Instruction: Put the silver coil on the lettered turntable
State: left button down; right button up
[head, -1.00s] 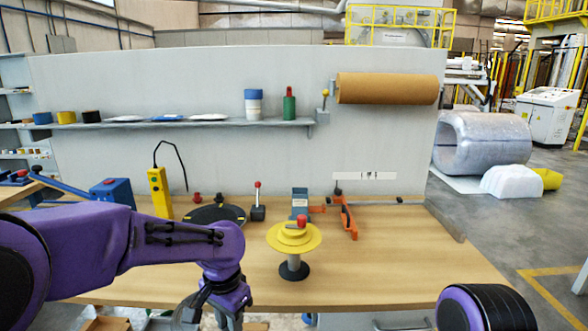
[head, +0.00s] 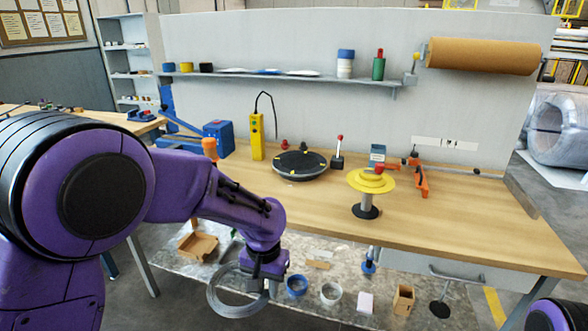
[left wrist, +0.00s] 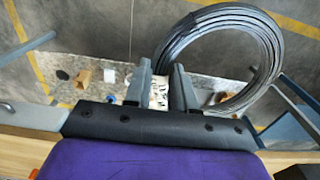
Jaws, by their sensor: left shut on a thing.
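The silver coil (head: 236,312) is a ring of grey wire hanging at my left gripper (head: 262,288), in front of the table's front edge and below its top. In the left wrist view the coil (left wrist: 268,50) lies at the right finger, and my left gripper (left wrist: 160,92) is shut on it; the exact contact is hard to see. The turntable (head: 300,164) is a black disc with small yellow marks on the wooden table, beyond and right of the gripper. Its letters are too small to read. My right gripper is out of view.
A yellow control box (head: 257,137), a red-knobbed lever (head: 338,153) and an orange tool (head: 420,180) stand nearby. A lower shelf (head: 335,275) holds tape rolls and small boxes. The front tabletop (head: 450,225) is clear.

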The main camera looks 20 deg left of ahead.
aim_at(300, 160)
jog(key=u, duration=0.95)
jog(key=i, duration=0.5)
jog(key=z, duration=0.8)
